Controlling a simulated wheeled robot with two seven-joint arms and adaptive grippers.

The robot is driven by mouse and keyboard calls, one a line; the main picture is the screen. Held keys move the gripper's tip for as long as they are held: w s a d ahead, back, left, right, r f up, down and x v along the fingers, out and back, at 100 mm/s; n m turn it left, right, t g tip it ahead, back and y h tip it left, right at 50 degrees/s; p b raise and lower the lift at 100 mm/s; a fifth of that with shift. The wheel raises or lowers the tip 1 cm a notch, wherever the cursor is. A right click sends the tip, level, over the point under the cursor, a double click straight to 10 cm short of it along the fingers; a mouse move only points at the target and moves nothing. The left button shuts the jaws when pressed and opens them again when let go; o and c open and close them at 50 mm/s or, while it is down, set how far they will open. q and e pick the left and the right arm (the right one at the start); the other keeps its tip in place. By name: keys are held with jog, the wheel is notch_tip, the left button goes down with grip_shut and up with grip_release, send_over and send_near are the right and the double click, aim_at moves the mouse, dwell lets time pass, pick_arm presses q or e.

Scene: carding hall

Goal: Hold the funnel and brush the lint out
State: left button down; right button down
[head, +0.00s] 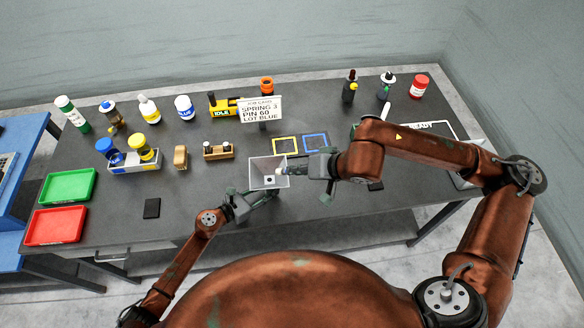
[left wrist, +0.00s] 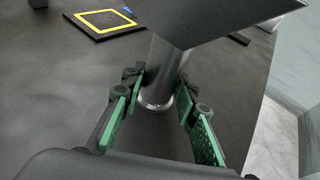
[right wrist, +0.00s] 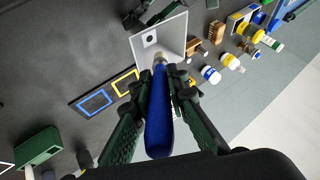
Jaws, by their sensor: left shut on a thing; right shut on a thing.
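The funnel (head: 268,163) is a pale, square, open-topped hopper with a dark hole in its floor, near the table's front edge. My left gripper (head: 264,196) is shut on its round metal spout (left wrist: 165,75), under the flared body. My right gripper (head: 296,171) is shut on the blue handle of a brush (right wrist: 158,125). The brush's head end points into the mouth of the funnel (right wrist: 172,38), over one side of it. I cannot tell whether the bristles touch the wall. I cannot make out any lint.
Yellow (head: 285,146) and blue (head: 315,141) square outlines lie behind the funnel. Green (head: 68,186) and red (head: 57,226) trays are at the left. The table between the black pad (head: 152,208) and my left gripper is clear.

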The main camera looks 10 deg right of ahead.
pick_arm(q)
jog(key=c, duration=1.4)
grip_release()
jog(key=shift+c, duration=0.2)
jog(key=v, duration=1.2)
jog(key=shift+r, duration=0.1)
